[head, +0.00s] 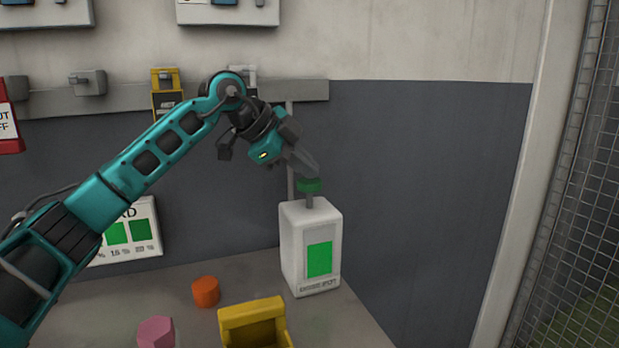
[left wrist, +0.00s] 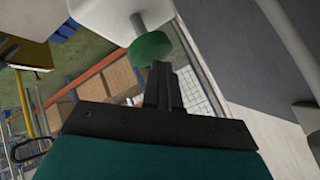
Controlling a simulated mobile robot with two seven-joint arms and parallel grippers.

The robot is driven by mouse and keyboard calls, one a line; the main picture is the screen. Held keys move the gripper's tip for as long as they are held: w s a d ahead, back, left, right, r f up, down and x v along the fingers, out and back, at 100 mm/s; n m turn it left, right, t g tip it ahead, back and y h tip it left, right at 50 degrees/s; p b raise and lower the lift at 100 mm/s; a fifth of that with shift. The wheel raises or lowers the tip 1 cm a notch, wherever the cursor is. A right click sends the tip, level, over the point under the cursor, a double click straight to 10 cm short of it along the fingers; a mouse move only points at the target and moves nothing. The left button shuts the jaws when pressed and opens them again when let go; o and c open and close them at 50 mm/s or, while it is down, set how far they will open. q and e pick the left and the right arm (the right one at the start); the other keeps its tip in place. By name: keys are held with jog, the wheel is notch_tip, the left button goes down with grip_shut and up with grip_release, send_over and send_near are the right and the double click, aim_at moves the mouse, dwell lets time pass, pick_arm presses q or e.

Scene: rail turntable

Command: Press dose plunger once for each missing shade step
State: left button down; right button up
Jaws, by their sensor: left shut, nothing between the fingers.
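The dose dispenser (head: 293,246) is a white box with a green panel, standing on the bench near its right end. Its green plunger (head: 310,186) sits raised on a short stem on top. My left gripper (head: 312,168) is shut and empty, its fingertips just above the plunger; I cannot tell whether they touch it. In the left wrist view the green plunger (left wrist: 153,48) shows just beyond the closed fingertips (left wrist: 161,68). A shade card (head: 144,230) with green patches leans at the back left, partly hidden by my left arm. My right gripper is not seen.
On the bench (head: 225,278) are an orange piece (head: 206,291), a pink piece (head: 156,332) and a yellow bin (head: 250,312) in front of the dispenser. A grey rail (head: 305,90) runs along the wall behind. A mesh fence (head: 580,190) stands at the right.

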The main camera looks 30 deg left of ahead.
aim_at(306, 181)
pick_arm(q)
jog(key=shift+f+b, duration=0.3)
jog(key=shift+f, duration=0.6)
jog(key=shift+r, duration=0.1)
dwell(0.5)
jog(key=shift+r+p, duration=1.7)
jog(key=shift+p, duration=0.2)
notch_tip(306, 181, up, 5)
jog(key=p, duration=0.4)
jog(key=shift+p, duration=0.4)
dwell(0.4)
dwell(0.8)
